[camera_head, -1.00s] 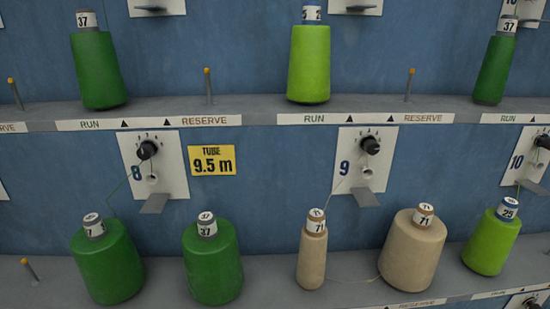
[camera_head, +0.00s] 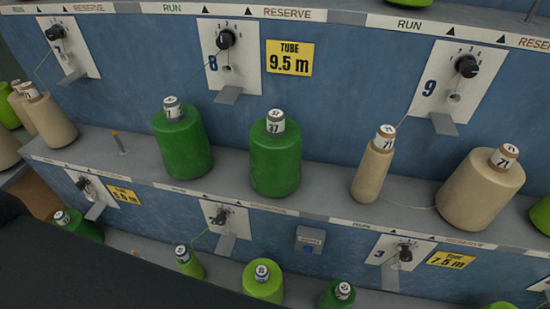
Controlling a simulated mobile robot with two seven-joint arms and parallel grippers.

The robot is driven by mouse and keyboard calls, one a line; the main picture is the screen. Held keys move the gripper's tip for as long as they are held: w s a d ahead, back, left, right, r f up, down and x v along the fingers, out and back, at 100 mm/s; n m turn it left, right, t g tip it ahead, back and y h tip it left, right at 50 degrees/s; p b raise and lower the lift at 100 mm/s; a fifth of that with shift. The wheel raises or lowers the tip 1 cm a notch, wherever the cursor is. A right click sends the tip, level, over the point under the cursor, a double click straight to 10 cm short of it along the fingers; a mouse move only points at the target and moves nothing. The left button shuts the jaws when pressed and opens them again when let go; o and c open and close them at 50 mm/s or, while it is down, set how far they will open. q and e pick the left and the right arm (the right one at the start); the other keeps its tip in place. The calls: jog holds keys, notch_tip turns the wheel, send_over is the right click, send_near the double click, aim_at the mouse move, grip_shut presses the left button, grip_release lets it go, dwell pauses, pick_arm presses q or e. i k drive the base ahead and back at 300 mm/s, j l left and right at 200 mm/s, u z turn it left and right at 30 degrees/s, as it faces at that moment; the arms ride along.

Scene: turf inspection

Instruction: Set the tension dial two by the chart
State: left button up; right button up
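Several tension dials sit on white plates on a blue rack. In the lower row, a black dial (camera_head: 220,216) is left of the dial on the plate marked 3 (camera_head: 404,252); its own number is too small to read. Its pointer setting cannot be read either. A thread runs from its plate toward a small light green cone (camera_head: 189,262). Another lower dial (camera_head: 83,184) is farther left. The upper row has dial 8 (camera_head: 226,39) and dial 9 (camera_head: 467,66). No chart can be made out. Neither gripper is in view.
Green cones (camera_head: 182,145) and beige cones (camera_head: 482,190) stand on the middle shelf (camera_head: 325,210), above the lower dials. Yellow cards read 9.5 m (camera_head: 289,58) and 7.5 m (camera_head: 451,259). A small grey box (camera_head: 310,240) is right of the middle lower dial. A dark shape covers the lower left.

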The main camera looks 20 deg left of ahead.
aim_at(221, 219)
jog(key=u, duration=1.15)
jog(key=k+u, duration=0.25)
jog(key=u, duration=0.2)
